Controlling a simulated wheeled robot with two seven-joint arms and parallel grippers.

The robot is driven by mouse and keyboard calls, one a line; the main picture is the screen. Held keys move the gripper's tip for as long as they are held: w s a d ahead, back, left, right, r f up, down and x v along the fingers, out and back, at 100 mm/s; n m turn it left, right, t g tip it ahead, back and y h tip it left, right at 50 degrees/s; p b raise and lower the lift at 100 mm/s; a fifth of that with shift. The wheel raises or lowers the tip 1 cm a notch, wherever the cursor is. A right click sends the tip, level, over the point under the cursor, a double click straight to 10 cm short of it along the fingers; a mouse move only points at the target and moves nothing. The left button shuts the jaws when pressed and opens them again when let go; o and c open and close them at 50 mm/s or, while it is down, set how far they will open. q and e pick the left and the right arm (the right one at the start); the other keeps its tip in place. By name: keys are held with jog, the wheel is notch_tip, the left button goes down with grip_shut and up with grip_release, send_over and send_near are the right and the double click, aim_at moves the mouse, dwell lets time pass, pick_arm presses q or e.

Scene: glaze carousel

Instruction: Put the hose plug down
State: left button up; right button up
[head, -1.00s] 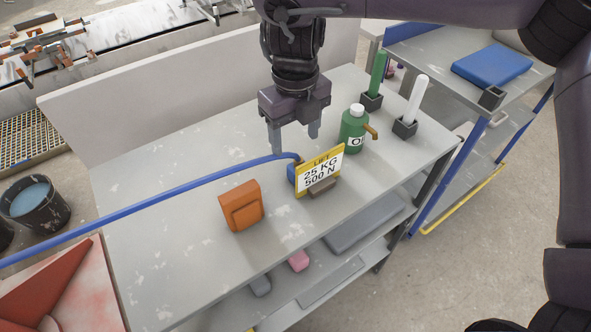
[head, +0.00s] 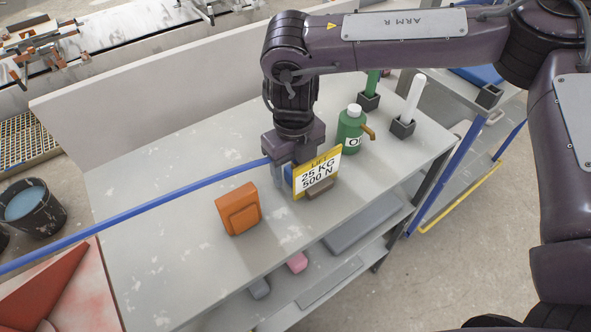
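The blue hose (head: 160,207) runs in from the left across the workbench to my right gripper (head: 287,182). Its blue plug end (head: 288,172) shows as a small strip beside the left finger, behind the yellow and white load sign (head: 317,173). The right gripper points down at the plug, low over the bench. One finger shows on the left of the plug. The other is hidden by the sign, so I cannot tell whether the fingers grip the plug. My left gripper is not in view.
On the workbench (head: 160,250), an orange block (head: 238,208) stands left of the sign. A green bottle (head: 350,130) with a brown spout and holders with a green stick (head: 372,83) and a white stick (head: 413,98) stand right. The bench's left part is mostly clear.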

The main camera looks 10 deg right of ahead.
jog(key=c, duration=1.1)
